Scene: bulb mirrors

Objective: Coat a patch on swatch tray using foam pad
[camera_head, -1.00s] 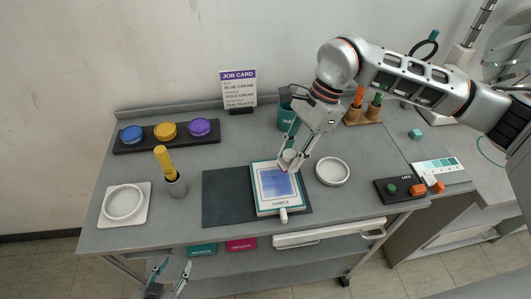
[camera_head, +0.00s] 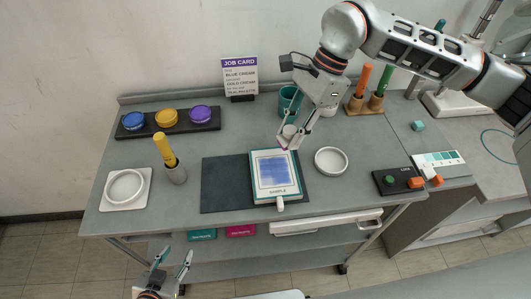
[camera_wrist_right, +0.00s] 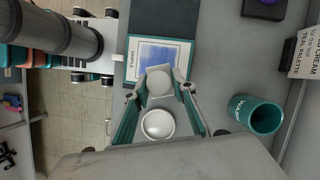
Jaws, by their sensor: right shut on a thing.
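The swatch tray (camera_head: 293,184), marked SAMPLE, lies on a dark mat with a blue patch (camera_head: 273,170) across most of its white face. The tray also shows in the right wrist view (camera_wrist_right: 133,55). My right gripper (camera_head: 290,142) is shut on the foam pad (camera_head: 289,131), a pale round-topped piece, near the tray's back right corner. In the right wrist view the pad (camera_wrist_right: 159,82) sits between the fingertips and overlaps the tray's edge; its underside is hidden. My left gripper (camera_head: 174,262) is open and empty in front of the table.
A shallow white dish (camera_head: 331,161) stands right of the tray. A teal WASH cup (camera_head: 289,101) stands behind. Blue, yellow and purple lidded pots (camera_head: 168,117) sit in a dark rack at back left.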

